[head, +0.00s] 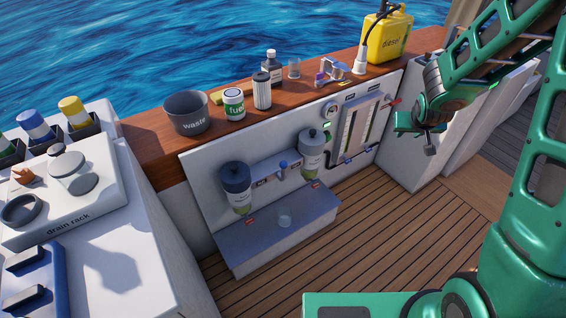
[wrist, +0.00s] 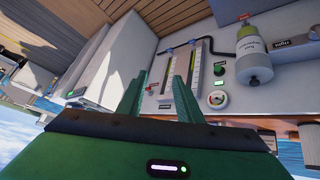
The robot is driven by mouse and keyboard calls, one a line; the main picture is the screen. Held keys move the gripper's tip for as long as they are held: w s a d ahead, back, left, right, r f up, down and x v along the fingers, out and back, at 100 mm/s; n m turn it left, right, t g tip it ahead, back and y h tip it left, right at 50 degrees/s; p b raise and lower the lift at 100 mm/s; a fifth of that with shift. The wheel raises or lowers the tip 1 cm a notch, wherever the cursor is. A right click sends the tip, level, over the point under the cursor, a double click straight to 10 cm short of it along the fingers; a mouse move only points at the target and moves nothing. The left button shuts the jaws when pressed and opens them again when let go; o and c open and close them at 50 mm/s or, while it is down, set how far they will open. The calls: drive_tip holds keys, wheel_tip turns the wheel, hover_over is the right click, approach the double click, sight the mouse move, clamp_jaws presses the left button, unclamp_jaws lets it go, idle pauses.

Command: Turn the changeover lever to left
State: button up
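The changeover lever (head: 283,165) is a small blue-knobbed handle on a grey bracket between two fuel filters on the white panel, in the head view. Its knob sits near the middle of the bracket; which label it points to is too small to tell. The left filter (head: 236,188) and right filter (head: 311,152) have dark caps. The right filter (wrist: 254,58) also shows in the wrist view, beside a plate marked "right" (wrist: 291,42). My gripper (head: 418,136) is at the panel's right end, well apart from the lever. Its two fingers (wrist: 160,92) are spread and empty.
Gauge columns (head: 357,128), a dial (head: 331,112) and a red handle (head: 394,101) lie between my gripper and the filters. A grey ledge (head: 260,245) juts out below the filters. Waste bin (head: 186,112), bottles and yellow diesel can (head: 386,38) stand on the wooden rail above. The deck in front is clear.

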sight(284, 170)
drive_tip(key=w+a+f+n+t+y, duration=0.1)
drive_tip(key=w+a+f+t+y, duration=0.1)
drive_tip(key=w+a+f, duration=0.45)
drive_tip(key=w+a+f+n+t+y, duration=0.25)
drive_tip(key=a+f, duration=0.45)
drive_tip(key=a, duration=0.4)
drive_tip(key=s+a+f+n+t+y, duration=0.1)
drive_tip(key=s+a+f, duration=0.1)
drive_tip(key=a+f, duration=0.2)
drive_tip(key=s+a+f+t+y, duration=0.2)
drive_tip(key=s+a+f, duration=0.1)
drive_tip(key=a, duration=0.6)
drive_tip(key=s+a+f+n+t+y, duration=0.1)
drive_tip(key=s+a+f+t+y, duration=0.1)
drive_tip(key=a+f, duration=0.2)
drive_tip(key=shift+s+a+f+n, duration=0.15)
drive_tip(key=shift+s+a+n, duration=0.05)
drive_tip(key=shift+a, duration=0.4)
drive_tip(key=shift+s+a+f+n, duration=0.15)
drive_tip(key=shift+s+a, duration=0.05)
drive_tip(key=shift+a, duration=0.35)
drive_tip(key=x, duration=1)
drive_tip(key=shift+a, duration=0.1)
drive_tip(key=shift+c, duration=0.6)
clamp_jaws()
